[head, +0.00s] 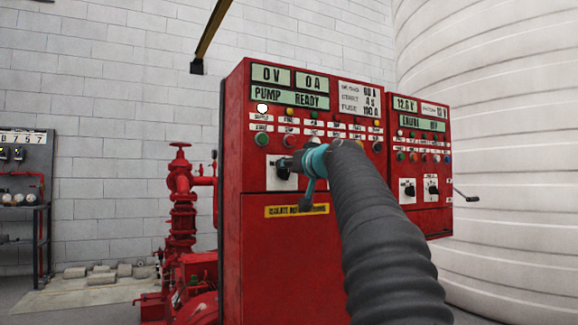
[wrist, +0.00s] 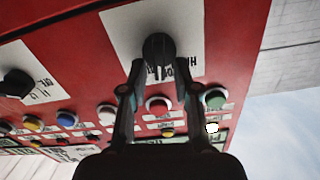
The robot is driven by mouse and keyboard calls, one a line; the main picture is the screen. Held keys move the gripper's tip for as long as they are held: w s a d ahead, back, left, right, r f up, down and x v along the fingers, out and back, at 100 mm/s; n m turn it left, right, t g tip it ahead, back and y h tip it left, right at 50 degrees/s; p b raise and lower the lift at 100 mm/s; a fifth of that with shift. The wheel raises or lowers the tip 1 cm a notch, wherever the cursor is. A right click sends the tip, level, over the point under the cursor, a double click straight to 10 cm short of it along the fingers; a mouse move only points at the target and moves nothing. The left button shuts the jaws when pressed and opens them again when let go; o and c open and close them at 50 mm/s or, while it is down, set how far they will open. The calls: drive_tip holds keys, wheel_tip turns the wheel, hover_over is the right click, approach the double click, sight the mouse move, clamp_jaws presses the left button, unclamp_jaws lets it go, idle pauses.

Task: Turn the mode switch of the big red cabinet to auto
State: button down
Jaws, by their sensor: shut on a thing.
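The big red cabinet (head: 280,262) stands in the middle of the head view, with displays at its top reading 0 V, 0 A and PUMP READY. The mode switch is a black round knob (wrist: 158,47) on a white label plate (wrist: 120,28); the wrist view is upside down. My gripper (head: 292,163) is at the plate on the cabinet front. In the wrist view its two fingers (wrist: 160,70) are shut on the knob, one on each side. The label is partly covered, and I cannot tell which mode the knob points to.
Rows of coloured buttons and lamps (head: 318,128) sit close to my gripper. A second black knob (wrist: 17,83) is beside it on the panel. A smaller red cabinet (head: 424,160) adjoins at right. Red pump pipes (head: 182,190) stand at left. A large pale tank (head: 500,90) is behind.

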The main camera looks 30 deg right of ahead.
drive_tip(key=shift+d+f+m+p, duration=0.15)
drive_tip(key=shift+m+p, duration=0.1)
drive_tip(key=shift+m, duration=0.9)
drive_tip(key=shift+d+m+p, duration=0.15)
drive_tip(key=shift+m+p, duration=0.1)
drive_tip(key=shift+m, duration=0.95)
drive_tip(key=shift+d+f+m+p, duration=0.15)
drive_tip(key=shift+m+p, duration=0.1)
drive_tip(key=shift+m, duration=0.9)
drive_tip(key=c, duration=1.2)
unclamp_jaws()
drive_tip(key=shift+c, duration=0.2)
drive_tip(key=shift+s, duration=0.1)
drive_tip(key=s, duration=1.1)
drive_tip(key=shift+s+d, duration=0.2)
drive_tip(key=shift+s, duration=0.15)
